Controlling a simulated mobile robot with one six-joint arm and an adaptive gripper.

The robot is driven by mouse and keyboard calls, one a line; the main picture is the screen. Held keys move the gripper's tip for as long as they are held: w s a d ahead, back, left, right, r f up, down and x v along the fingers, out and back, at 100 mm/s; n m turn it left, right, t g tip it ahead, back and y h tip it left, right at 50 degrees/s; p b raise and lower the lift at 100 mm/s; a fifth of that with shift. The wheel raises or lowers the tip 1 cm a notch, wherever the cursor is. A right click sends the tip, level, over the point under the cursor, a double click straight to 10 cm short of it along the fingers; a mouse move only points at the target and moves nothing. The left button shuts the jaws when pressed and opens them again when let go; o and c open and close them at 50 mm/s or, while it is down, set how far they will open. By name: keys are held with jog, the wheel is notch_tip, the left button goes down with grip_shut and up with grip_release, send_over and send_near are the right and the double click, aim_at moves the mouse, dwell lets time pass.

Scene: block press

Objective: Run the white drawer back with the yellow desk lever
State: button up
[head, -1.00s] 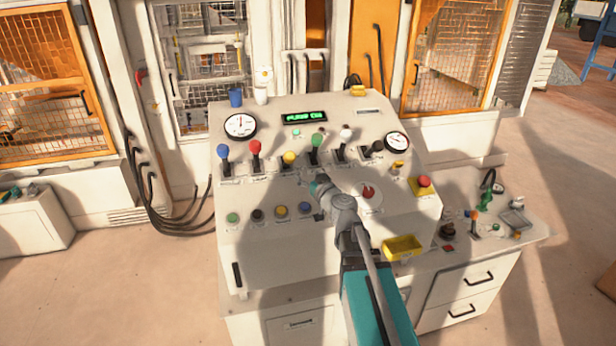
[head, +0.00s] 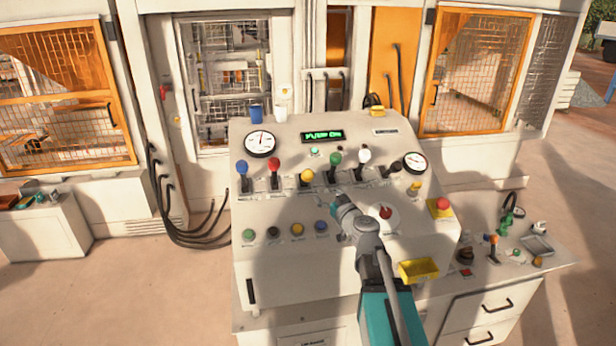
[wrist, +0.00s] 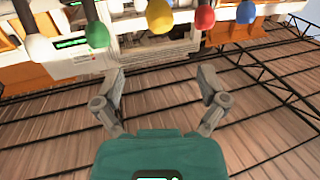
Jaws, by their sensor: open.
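The yellow desk lever (head: 306,176) stands in the lever row on the sloped white console, between the red and green levers. Its yellow knob (wrist: 160,15) shows at the top of the wrist view, ahead of the gap between my fingers. My gripper (head: 328,201) is just below and right of that lever in the head view. In the wrist view my gripper (wrist: 162,80) has its two fingers wide apart with nothing between them. I cannot tell which part is the white drawer; white drawer fronts (head: 484,338) show under the right side bench.
A blue lever (head: 242,168), red lever (head: 273,166) and green lever (head: 335,160) flank the yellow one closely. A red dial (head: 385,212) and yellow tray (head: 418,269) lie by my arm. Buttons (head: 297,229) line the lower panel. The display (head: 323,136) is lit green.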

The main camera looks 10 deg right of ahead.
aim_at(311, 178)
jog(key=shift+w, duration=0.1)
jog(key=x, duration=1.3)
jog(key=shift+w+a, duration=0.1)
jog(key=shift+w, duration=0.25)
